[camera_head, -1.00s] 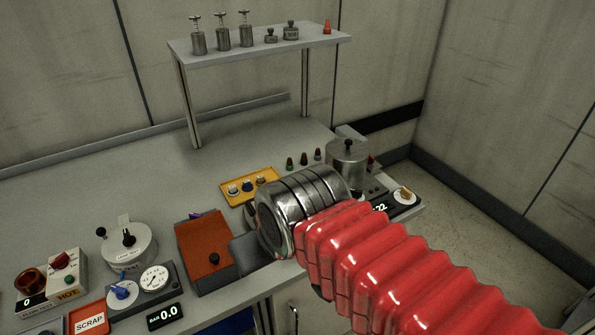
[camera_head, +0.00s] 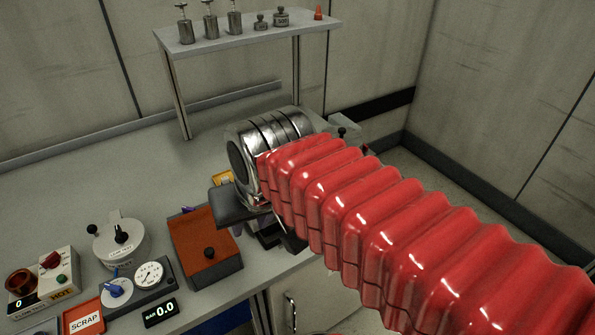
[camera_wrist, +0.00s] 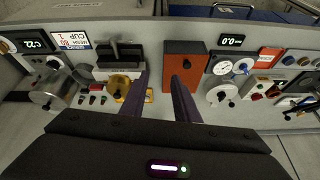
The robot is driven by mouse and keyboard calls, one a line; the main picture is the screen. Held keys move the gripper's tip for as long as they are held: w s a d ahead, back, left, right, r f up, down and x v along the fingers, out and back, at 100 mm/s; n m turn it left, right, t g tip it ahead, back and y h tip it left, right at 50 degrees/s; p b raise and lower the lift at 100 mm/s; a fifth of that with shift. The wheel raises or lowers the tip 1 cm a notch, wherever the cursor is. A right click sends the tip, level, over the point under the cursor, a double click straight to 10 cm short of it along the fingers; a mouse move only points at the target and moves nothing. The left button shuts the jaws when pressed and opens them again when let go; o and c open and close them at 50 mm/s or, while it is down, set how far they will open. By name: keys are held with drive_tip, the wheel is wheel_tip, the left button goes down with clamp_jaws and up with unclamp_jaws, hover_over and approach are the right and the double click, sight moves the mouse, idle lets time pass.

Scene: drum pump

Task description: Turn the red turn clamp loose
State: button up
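A small red part (camera_head: 366,149) shows at the right end of the bench, beside the silver pot, whose black knob (camera_head: 342,131) peeks over my arm. It is mostly hidden, and I cannot tell for sure that it is the turn clamp. In the wrist view the silver pot (camera_wrist: 48,92) stands at far left; no red clamp is clear on it. My gripper (camera_wrist: 159,75) is open and empty.
A box marked HOT with a red knob (camera_head: 51,259), a white round pot (camera_head: 121,240) and a gauge panel (camera_head: 149,274) stand at left. A raised shelf (camera_head: 250,32) with several weights stands at the back. The bench's back left is clear.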

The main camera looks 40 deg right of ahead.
drive_tip(key=w+d+r+m+g, duration=0.1)
drive_tip(key=w+d+m+g, duration=0.1)
drive_tip(key=w+d+m, duration=0.6)
drive_tip(key=w+d+r+m+g, duration=0.1)
drive_tip(key=w+d+m+g, duration=0.2)
drive_tip(key=w+d+m, duration=0.5)
drive_tip(key=w+d, duration=0.1)
drive_tip(key=d, duration=0.5)
drive_tip(key=shift+w, duration=0.15)
drive_tip(key=shift+f, duration=0.1)
wheel_tip(320, 180, down, 14)
drive_tip(key=shift+r, duration=0.15)
drive_tip(key=shift+c, duration=0.5)
clamp_jaws()
drive_tip(key=shift+d, duration=0.15)
